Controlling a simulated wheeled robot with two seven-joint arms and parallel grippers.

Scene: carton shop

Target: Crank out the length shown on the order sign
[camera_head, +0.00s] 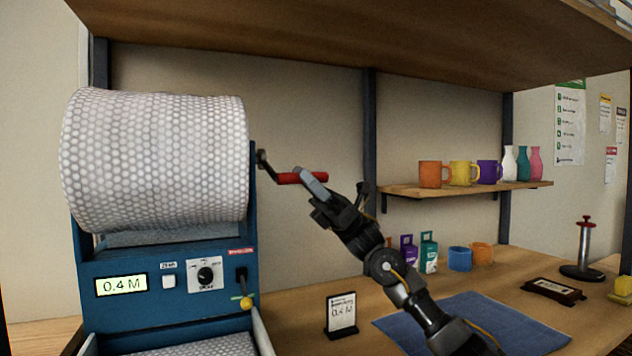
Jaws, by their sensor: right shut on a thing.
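A roll of bubble wrap (155,160) sits on a blue dispenser (190,320) at the left. The dispenser's display (121,286) reads 0.4 M. A crank with a red handle (290,179) sticks out from the dispenser's right side, its grip lying roughly level. My right gripper (312,183) is shut on the handle's right part. The order sign (341,313) stands on the table right of the dispenser; its small writing looks like 0.4 M but is blurred. My left gripper is not in view.
The dispenser front has a white button (168,281), a dial (205,275) and a lever with a yellow knob (246,302). A blue mat (500,325) lies under my right arm. Mugs and vases stand on a small shelf (460,190); boxes and mugs stand below it.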

